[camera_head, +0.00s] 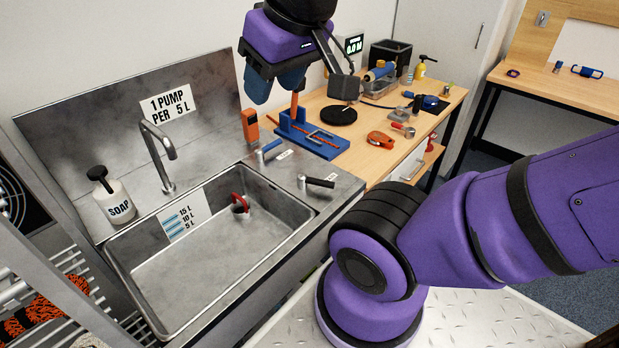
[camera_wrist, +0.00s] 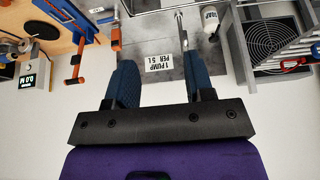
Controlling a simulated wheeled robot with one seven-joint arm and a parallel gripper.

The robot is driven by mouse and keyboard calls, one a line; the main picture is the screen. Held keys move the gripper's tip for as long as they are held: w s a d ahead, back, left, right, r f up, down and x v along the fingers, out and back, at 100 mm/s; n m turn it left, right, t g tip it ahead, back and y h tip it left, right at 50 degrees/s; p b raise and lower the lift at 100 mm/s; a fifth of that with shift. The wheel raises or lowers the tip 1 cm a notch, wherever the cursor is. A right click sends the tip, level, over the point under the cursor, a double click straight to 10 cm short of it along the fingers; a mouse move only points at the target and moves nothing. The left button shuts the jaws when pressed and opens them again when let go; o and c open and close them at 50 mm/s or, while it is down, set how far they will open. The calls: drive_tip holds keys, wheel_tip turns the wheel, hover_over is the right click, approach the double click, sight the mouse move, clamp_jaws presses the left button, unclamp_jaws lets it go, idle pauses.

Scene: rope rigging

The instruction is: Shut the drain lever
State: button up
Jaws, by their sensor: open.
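Two small levers stand on the steel ledge right of the sink (camera_head: 215,313): a blue-handled lever (camera_head: 268,149) at the back and a black-handled lever (camera_head: 318,182) nearer the front. A red ring-shaped piece (camera_head: 240,200) sits in the sink's back right corner. My gripper (camera_head: 275,90) is open and empty, high above the back of the counter, apart from both levers.
A tall faucet (camera_head: 158,150) and soap bottle (camera_head: 115,203) stand behind the sink. An orange block (camera_head: 250,126) and a blue fixture (camera_head: 312,139) are close to the blue lever. The wooden bench (camera_head: 370,160) holds several tools. The sink basin is mostly clear.

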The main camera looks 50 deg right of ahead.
idle(0.3)
drive_tip(key=w+d+f+m+g+y, duration=0.1)
drive_tip(key=w+d+f+m+g, duration=0.1)
drive_tip(key=w+d+f+m, duration=0.35)
drive_tip(key=m+g+y, duration=0.1)
drive_tip(key=m+g, duration=0.3)
drive_tip(key=m, duration=2.2)
hover_over(317, 184)
drive_tip(key=d, duration=0.3)
wheel_tip(317, 184, down, 26)
drive_tip(key=f, duration=0.3)
drive_tip(key=a+f, duration=0.1)
drive_tip(key=f, duration=0.5)
drive_tip(key=shift+s+a+f, duration=0.1)
drive_tip(key=shift+a+f, duration=0.1)
drive_tip(key=shift+f, duration=0.05)
clamp_jaws()
